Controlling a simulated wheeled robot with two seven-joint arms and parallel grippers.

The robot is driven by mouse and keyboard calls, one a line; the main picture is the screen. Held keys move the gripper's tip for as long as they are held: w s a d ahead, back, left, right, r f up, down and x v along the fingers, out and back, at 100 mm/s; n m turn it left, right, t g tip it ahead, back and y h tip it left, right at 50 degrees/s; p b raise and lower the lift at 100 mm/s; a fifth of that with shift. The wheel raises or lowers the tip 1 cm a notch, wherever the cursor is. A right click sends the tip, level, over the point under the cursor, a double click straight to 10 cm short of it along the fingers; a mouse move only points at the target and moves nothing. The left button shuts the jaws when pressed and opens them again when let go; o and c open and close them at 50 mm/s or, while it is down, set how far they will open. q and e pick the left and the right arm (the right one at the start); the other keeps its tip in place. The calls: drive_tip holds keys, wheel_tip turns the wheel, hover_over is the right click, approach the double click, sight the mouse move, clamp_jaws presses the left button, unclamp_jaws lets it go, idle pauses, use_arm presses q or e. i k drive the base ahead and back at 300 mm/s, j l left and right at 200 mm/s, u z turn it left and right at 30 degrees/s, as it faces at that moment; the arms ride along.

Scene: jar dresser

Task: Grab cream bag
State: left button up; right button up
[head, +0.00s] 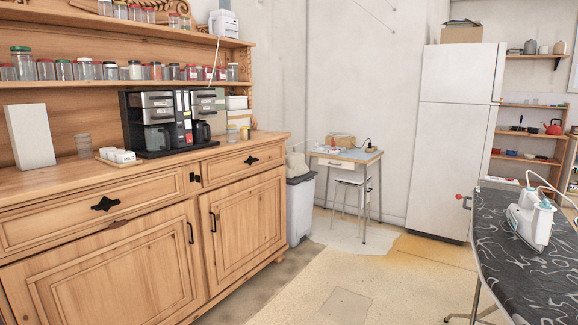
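No object is clearly recognisable as the cream bag. A pale cream, soft-looking shape (297,162) shows above the grey bin (301,205) at the right end of the dresser, but it is too small to name surely. Small white packets or cups (118,155) with dark lettering sit on a low tray on the dresser top, left of the coffee machine (160,121). A plain white upright block (30,136) stands further left on the dresser. Neither of my grippers is in view.
The wooden dresser (120,265) fills the left side, with jars (85,69) on its shelf. A small table (345,155) with a stool and a white fridge (455,140) stand behind. An ironing board (500,255) with an iron (530,222) is at right. The middle floor is clear.

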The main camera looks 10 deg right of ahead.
sight(295, 165)
drive_tip(key=i+l+z, duration=0.3)
drive_tip(key=i, duration=0.2)
drive_tip(key=i+z, duration=0.25)
drive_tip(key=i, duration=0.25)
drive_tip(key=i+z, duration=0.1)
drive_tip(key=i, duration=2.15)
drive_tip(key=i+u, duration=0.3)
drive_tip(key=i, duration=0.15)
drive_tip(key=i+l+u, duration=0.3)
drive_tip(key=i, duration=0.15)
drive_tip(key=i+l+u, duration=0.3)
drive_tip(key=i, duration=0.15)
